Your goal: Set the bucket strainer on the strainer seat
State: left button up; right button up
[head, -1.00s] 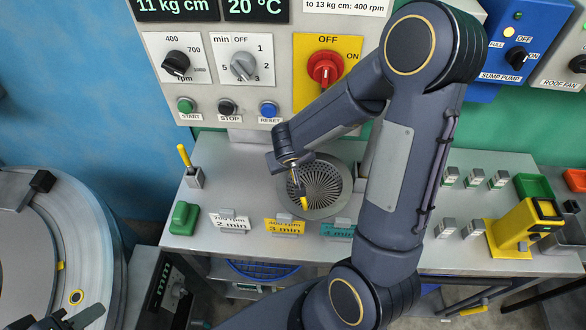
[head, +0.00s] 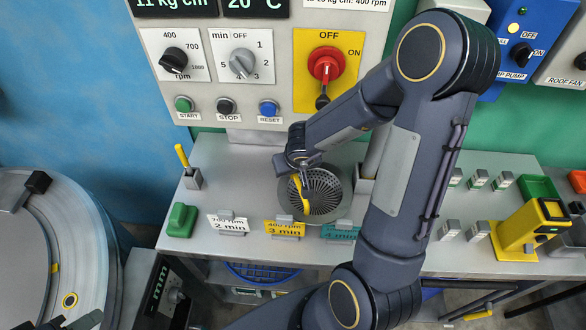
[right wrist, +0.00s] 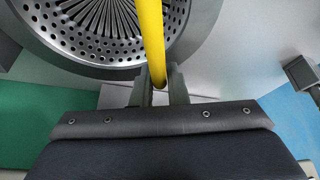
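The bucket strainer (head: 327,188) is a round perforated metal disc with a curved yellow handle (head: 303,199). In the head view it is over the bench's round grey rim, which appears to be the strainer seat. I cannot tell whether it rests there or hangs slightly above. My right gripper (head: 308,168) is above the disc's far left side. In the right wrist view the yellow handle (right wrist: 151,35) runs between its fingers (right wrist: 160,88), which appear closed on it. The perforated disc (right wrist: 100,35) fills the upper left. My left gripper (head: 82,320) is mostly cut off at the bottom left.
A control panel (head: 215,105) stands behind the bench. Label cards (head: 285,229) line the front, with a green block (head: 181,220) and yellow-handled tool (head: 182,156) at left. A grey post (head: 375,155) rises close right of the strainer. A yellow device (head: 505,238) stands farther right.

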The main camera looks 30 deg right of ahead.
jog(key=o, duration=0.4)
